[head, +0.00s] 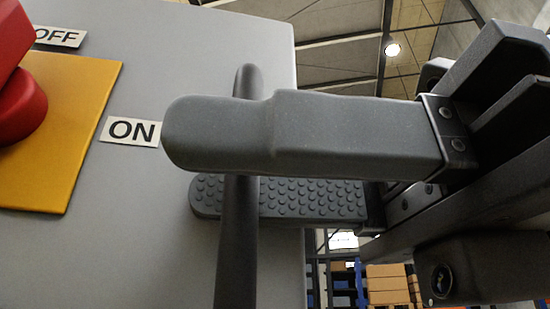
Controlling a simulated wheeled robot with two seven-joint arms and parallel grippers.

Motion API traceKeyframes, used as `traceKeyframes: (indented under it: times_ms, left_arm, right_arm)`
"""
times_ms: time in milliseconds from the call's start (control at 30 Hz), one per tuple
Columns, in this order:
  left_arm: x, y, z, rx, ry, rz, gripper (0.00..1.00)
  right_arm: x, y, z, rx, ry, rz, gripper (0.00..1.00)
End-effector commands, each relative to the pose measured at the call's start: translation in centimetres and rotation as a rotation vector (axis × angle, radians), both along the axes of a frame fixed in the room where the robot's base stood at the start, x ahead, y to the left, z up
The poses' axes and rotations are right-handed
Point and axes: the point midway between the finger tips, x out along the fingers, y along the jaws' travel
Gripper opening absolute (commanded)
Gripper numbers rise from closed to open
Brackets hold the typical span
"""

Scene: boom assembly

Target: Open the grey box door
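The grey box door (180,255) fills the left half of the head view as a flat light-grey panel. A dark grey bar handle (237,250) runs upright near its right edge. My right gripper (225,165) comes in from the right, with one finger in front of the handle and the ridged pad of the other finger behind it. The fingers look well apart, so the gripper is open around the handle. The near finger hides the handle's middle, so contact cannot be seen there. My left gripper is not in view.
A red switch knob (20,105) sits on a yellow plate (75,110) at the left. An ON label (131,131) and an OFF label (60,37) are beside it. Shelving with boxes (388,285) stands in the background below my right arm.

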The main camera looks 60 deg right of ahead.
Motion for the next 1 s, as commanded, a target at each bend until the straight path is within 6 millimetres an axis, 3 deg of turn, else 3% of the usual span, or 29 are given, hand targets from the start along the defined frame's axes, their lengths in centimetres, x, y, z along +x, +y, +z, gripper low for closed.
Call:
traceKeyframes:
  times_ms: [467, 1000]
  left_arm:
    - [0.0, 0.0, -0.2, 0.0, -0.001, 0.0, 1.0]
    - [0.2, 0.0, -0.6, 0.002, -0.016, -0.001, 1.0]
  right_arm:
    - [-0.9, -0.6, 0.1, 0.003, -0.005, 0.002, 0.32]
    - [-10.1, -8.0, 0.0, 0.003, -0.004, 0.003, 0.32]
